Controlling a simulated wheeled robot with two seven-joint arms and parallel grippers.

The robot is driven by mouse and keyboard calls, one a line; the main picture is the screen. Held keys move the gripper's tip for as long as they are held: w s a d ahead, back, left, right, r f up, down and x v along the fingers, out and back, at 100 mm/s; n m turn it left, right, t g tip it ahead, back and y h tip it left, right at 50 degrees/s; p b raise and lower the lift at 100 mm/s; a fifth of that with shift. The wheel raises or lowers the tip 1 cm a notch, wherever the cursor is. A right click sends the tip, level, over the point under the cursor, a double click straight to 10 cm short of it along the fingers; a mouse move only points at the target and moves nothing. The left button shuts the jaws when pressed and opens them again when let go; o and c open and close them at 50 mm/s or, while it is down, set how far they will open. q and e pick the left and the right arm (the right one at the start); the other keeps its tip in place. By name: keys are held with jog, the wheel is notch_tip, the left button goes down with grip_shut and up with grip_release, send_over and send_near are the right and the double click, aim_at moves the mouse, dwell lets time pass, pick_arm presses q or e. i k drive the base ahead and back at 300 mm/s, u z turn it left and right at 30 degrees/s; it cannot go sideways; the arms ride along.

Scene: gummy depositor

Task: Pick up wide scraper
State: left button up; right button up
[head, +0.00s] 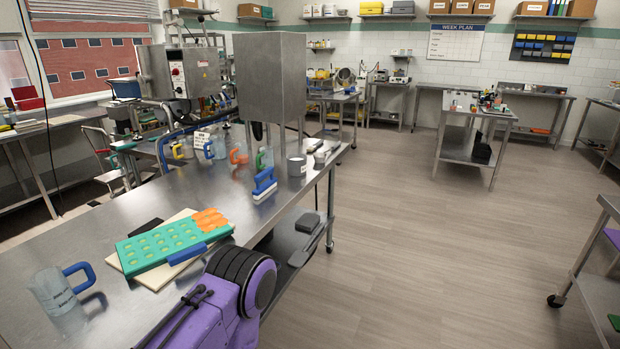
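A blue tool with an upright handle and a wide base, which looks like the wide scraper (264,184), stands on the steel table (110,225) near its right edge. A second blue bar, perhaps a handle (187,253), lies against the near edge of a green mold tray (160,243); I cannot tell what tool it belongs to. Orange pieces (210,220) sit at the tray's right end. A purple and black arm part of mine is at the bottom, near the table's front edge. Neither gripper's fingertips show, and nothing is seen held.
A clear jug with a blue handle (60,288) stands front left. Several jugs with colored handles, including an orange one (239,153), and a grey cup (297,166) stand behind the scraper. A tall steel housing (269,80) rises behind them. The floor (430,240) to the right is clear.

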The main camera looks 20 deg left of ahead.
aim_at(261, 191)
jog(key=z, duration=0.05)
jog(key=i, duration=0.85)
jog(key=u, duration=0.95)
jog(key=i, duration=0.65)
jog(key=u, duration=0.6)
